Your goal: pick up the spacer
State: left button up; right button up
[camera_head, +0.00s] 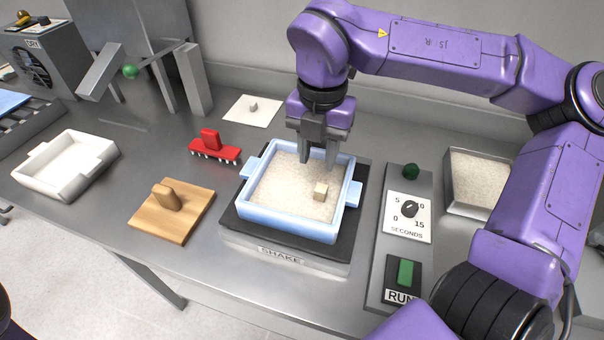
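A small beige cube (320,190) sits on the pale granules inside the light blue tray (287,228). A small grey piece (253,106) lies on a white card (241,113) behind the tray. I cannot tell for sure which of these two is the spacer. My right gripper (318,158) points down over the back part of the tray, behind and above the beige cube. Its two fingers are apart with nothing seen between them. My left gripper is not in view.
The blue tray stands on a shaker marked SHAKE (281,254). A control panel (395,262) and a metal bin of granules (480,183) are to the right. A red comb tool (213,148), wooden block (170,211) and empty white tray (66,166) are to the left.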

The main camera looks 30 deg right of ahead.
aim_at(320, 190)
jog(key=s+f, duration=0.3)
jog(key=shift+s+d, duration=0.15)
jog(key=w+f, duration=0.1)
jog(key=f, duration=0.1)
jog(key=f+p, duration=0.1)
jog(key=f, duration=0.1)
jog(key=w+f, duration=0.1)
jog(key=shift+w+f, duration=0.3)
jog(key=shift+f, duration=0.1)
jog(key=shift+s+r, duration=0.15)
jog(key=shift+s, duration=0.3)
jog(key=c, duration=0.3)
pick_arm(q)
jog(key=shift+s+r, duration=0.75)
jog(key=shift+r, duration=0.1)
pick_arm(e)
jog(key=shift+w, duration=0.15)
grip_shut()
